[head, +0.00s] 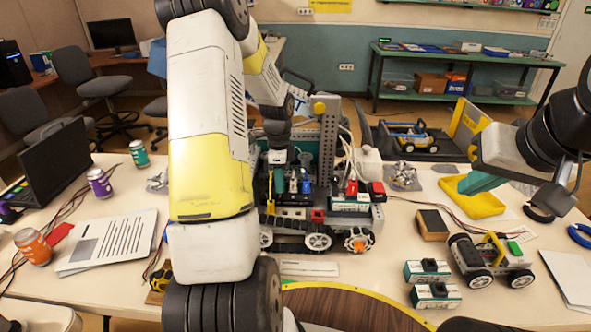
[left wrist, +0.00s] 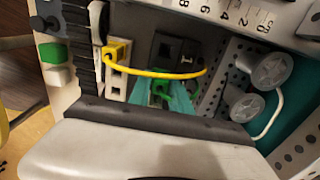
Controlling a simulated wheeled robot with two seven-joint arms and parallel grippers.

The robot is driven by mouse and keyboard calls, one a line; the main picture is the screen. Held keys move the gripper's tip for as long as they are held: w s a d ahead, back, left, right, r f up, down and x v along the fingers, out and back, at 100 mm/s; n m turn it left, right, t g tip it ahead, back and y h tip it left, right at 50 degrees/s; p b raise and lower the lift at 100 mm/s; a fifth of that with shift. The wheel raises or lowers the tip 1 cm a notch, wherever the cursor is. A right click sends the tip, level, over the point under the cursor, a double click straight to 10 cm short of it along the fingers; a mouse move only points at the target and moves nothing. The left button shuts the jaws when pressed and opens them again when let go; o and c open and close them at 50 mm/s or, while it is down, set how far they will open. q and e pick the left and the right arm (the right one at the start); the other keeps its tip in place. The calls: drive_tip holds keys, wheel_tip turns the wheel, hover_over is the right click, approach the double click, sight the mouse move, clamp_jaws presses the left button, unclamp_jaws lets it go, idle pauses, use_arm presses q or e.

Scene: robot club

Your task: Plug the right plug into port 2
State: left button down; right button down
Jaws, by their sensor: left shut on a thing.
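The wheeled kit robot (head: 318,218) stands on the table in the head view, with coloured plugs and modules on top. My left gripper (left wrist: 162,98) has teal fingers shut on a green plug (left wrist: 160,88) in the left wrist view. Beside it is a dark block (left wrist: 188,56) marked 1. I cannot make out a port marked 2, or whether the plug is seated. In the head view my left arm covers part of the kit robot, and its fingertips are hard to see. My right gripper (head: 480,183) is off to the right; its finger gap does not show.
In the wrist view a yellow plug (left wrist: 116,52) with a yellow cable arches near the fingers. A small wheeled car (head: 490,262), dark boxes (head: 428,270) and a yellow tray (head: 468,200) stand right of the kit robot.

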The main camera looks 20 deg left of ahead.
use_arm(q)
drive_tip(key=shift+s+f, duration=0.1)
idle(0.4)
drive_tip(key=c, duration=1.1)
unclamp_jaws()
drive_tip(key=shift+r, duration=3.05)
